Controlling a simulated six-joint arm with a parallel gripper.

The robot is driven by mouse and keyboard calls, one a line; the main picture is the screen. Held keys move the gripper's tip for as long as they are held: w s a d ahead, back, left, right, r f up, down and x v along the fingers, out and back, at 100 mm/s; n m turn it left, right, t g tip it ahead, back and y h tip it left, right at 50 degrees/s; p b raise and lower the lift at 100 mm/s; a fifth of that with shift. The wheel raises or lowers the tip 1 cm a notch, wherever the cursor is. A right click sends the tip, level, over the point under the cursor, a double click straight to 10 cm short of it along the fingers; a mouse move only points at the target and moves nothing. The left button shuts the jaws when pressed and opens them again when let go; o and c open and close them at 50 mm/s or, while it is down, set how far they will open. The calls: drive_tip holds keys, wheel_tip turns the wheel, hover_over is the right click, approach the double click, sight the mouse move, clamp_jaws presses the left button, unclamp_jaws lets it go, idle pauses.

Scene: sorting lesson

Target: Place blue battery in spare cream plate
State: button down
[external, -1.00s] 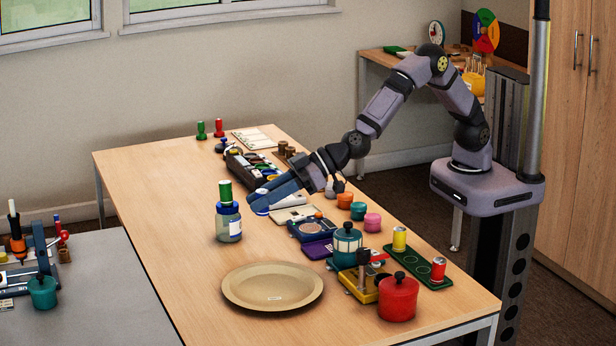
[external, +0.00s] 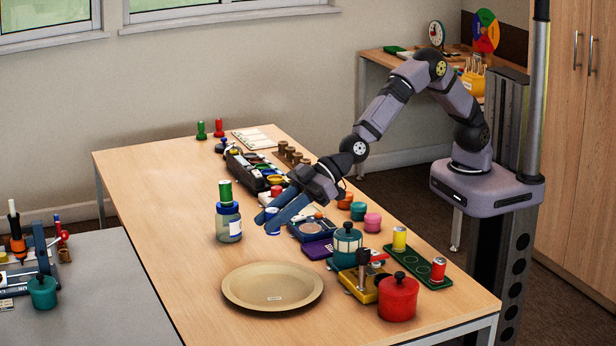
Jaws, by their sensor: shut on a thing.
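The blue battery (external: 272,228) shows as a small blue and white cylinder at the fingertips of my gripper (external: 267,218). My gripper is shut on it and holds it above the table, just right of the glass jar. The fingers hide part of the battery.
A teal pot (external: 347,246), a red pot (external: 398,297) and a green tray (external: 418,268) stand to the right. The table's left side is clear.

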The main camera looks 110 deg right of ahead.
drive_tip(key=b, duration=0.2)
hover_over(274, 277)
drive_tip(key=shift+d+f, duration=0.1)
drive_tip(key=shift+f, duration=3)
drive_tip(key=shift+f, duration=0.1)
drive_tip(key=shift+f, duration=1.8)
drive_tip(key=shift+f+b, duration=0.35)
drive_tip(key=shift+f, duration=0.15)
drive_tip(key=c, duration=1.4)
unclamp_jaws()
drive_tip(key=shift+c, duration=0.2)
